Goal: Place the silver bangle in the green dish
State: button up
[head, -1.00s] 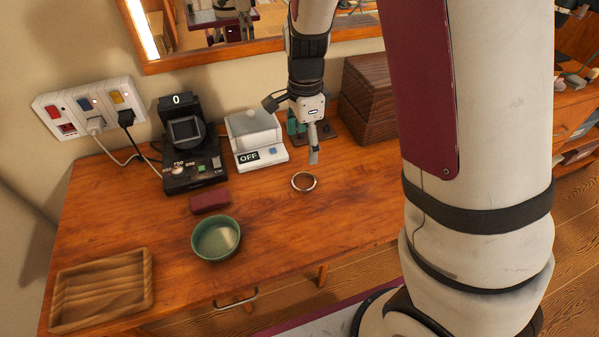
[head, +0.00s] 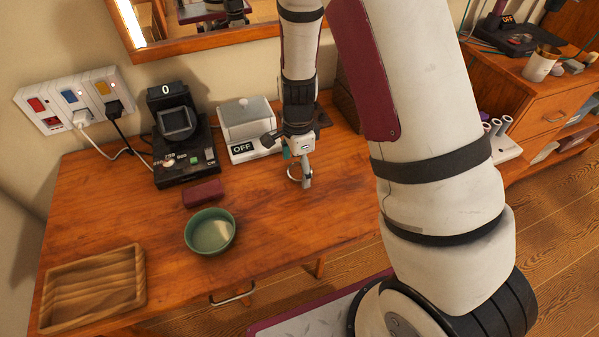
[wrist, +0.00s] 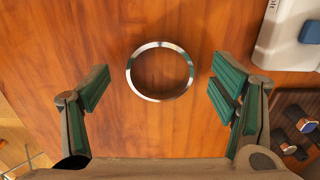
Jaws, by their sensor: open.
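The silver bangle (wrist: 131,83) lies flat on the wooden table. In the wrist view it sits between my gripper's two green-padded fingers (wrist: 160,88), apart from both. In the head view the bangle (head: 290,173) is partly hidden behind my gripper (head: 301,178), which is open and low over it. The exact height of the fingertips above the table is hard to tell. The green dish (head: 209,250) stands empty on the table, to the left of the gripper and closer to the front edge.
A dark red block (head: 202,193) lies behind the dish. A wooden tray (head: 92,289) is at the front left. A black device (head: 184,158) and a white scale-like box (head: 247,130) stand along the wall. A dark wooden box is behind my arm. Table between bangle and dish is clear.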

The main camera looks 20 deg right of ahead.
jog(key=shift+f, duration=0.3)
jog(key=c, duration=1.3)
jog(key=shift+r, duration=0.15)
jog(key=shift+r, duration=0.6)
notch_tip(320, 180, up, 2)
jog(key=shift+r+p, duration=0.15)
jog(key=shift+p, duration=0.15)
jog(key=s, duration=0.9)
jog(key=s+r+p, duration=0.1)
jog(key=s, duration=0.4)
jog(key=shift+d+r, duration=0.1)
jog(key=p, duration=0.2)
jog(key=shift+s+r+p, duration=0.15)
jog(key=shift+s+p, duration=0.15)
jog(key=shift+s, duration=0.1)
jog(key=shift+s+p, duration=0.6)
jog(key=shift+p, duration=0.45)
